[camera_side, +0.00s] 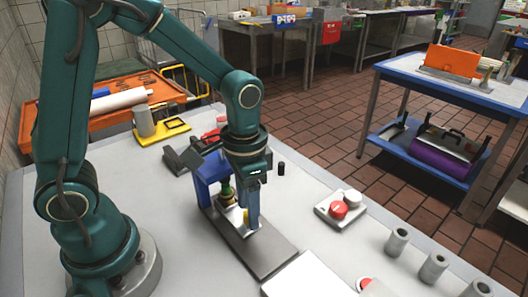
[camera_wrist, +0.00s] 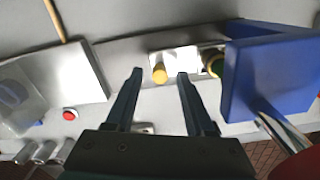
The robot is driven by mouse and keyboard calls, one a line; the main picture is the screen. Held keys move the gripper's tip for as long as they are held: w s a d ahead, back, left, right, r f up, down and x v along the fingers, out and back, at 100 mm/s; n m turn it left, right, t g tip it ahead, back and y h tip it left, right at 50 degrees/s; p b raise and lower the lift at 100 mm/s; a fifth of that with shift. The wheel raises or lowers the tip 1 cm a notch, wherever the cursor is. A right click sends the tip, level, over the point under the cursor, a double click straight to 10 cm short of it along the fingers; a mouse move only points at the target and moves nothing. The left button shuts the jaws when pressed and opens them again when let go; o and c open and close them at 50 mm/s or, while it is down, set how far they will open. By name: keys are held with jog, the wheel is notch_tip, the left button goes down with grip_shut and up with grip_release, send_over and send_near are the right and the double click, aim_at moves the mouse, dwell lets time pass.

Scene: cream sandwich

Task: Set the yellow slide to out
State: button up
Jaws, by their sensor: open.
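The yellow slide shows as a small yellow knob (camera_wrist: 159,75) on a pale plate (camera_wrist: 177,58) in the wrist view. In the side view a bit of yellow (camera_side: 246,214) shows beside my fingers, which partly hide it. My gripper (camera_side: 252,222) points down over the grey base. In the wrist view my gripper (camera_wrist: 160,72) is open and empty, with one finger on each side of the yellow knob. I cannot tell how far down the fingers reach around it. The slide's exact position along its track is unclear.
A blue bracket (camera_wrist: 262,75) stands close beside my right finger in the wrist view, next to a dark green knob (camera_wrist: 212,64). A box with a red button (camera_side: 338,210), several grey cylinders (camera_side: 397,241) and a white plate (camera_side: 306,280) lie on the table.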

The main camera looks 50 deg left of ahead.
jog(key=shift+f, duration=0.35)
grip_shut()
dwell(1.2)
